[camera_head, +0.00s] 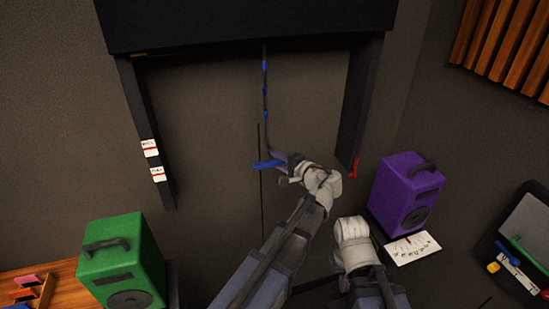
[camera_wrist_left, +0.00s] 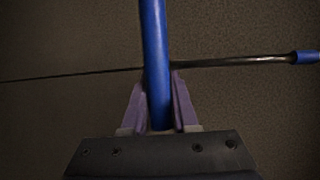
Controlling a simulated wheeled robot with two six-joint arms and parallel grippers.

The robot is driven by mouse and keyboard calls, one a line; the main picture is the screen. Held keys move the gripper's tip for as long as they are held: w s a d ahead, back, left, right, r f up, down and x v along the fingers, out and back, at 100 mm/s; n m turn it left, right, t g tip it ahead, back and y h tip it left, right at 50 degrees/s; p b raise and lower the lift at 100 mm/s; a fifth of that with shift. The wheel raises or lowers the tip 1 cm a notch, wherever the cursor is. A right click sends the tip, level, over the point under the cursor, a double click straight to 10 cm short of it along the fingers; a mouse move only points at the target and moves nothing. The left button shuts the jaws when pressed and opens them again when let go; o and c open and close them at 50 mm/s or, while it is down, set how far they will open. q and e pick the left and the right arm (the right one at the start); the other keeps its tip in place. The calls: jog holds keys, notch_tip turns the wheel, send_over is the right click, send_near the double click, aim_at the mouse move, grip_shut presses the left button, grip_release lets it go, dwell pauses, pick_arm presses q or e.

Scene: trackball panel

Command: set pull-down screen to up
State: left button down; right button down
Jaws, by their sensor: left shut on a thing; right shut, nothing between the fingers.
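The pull-down screen's black housing (camera_head: 240,22) spans the top of the head view. A dark cord with blue bands (camera_head: 265,90) hangs below it to a blue bar (camera_head: 265,164). My left gripper (camera_head: 284,166) is shut on the blue bar. In the left wrist view, the bar (camera_wrist_left: 155,60) stands between the purple fingers (camera_wrist_left: 158,105), and the dark cord (camera_wrist_left: 240,61) crosses beside it. No screen sheet is clearly visible between the side posts. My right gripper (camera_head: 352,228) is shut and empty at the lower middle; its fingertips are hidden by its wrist.
Dark posts stand left (camera_head: 145,130) and right (camera_head: 358,105); the left bears two white labels (camera_head: 150,148). A red piece (camera_head: 353,168) is at the right post's foot. A green speaker (camera_head: 122,262) stands lower left, a purple speaker (camera_head: 406,190) right, beside a white card (camera_head: 412,248).

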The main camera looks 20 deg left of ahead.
pick_arm(q)
jog(key=shift+w+r, duration=0.15)
jog(key=shift+r, duration=0.1)
jog(key=c, duration=0.8)
grip_release()
jog(key=shift+c, duration=0.2)
jog(key=shift+o, duration=0.8)
